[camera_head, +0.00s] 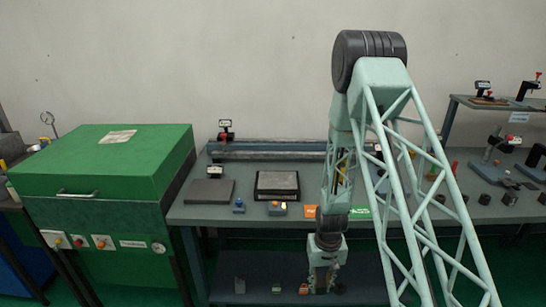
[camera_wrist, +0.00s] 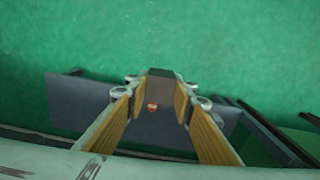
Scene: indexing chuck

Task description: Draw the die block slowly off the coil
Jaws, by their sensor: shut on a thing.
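My gripper (camera_head: 322,284) hangs low in front of the bench, over the dark lower shelf. In the wrist view its two yellow-padded fingers (camera_wrist: 160,100) are closed on a dark grey block (camera_wrist: 160,74), which I take to be the die block. The block sits between the fingertips. A small orange-red thing (camera_wrist: 152,107) shows below it in the picture, near the shelf. I cannot make out the coil in either view. In the head view the held block is too small to tell from the gripper.
The bench top (camera_head: 225,213) above holds a dark plate (camera_head: 209,191) and a framed black slab (camera_head: 277,182). A green cabinet (camera_head: 100,165) stands at left. Green floor (camera_wrist: 160,35) is open beyond the shelf.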

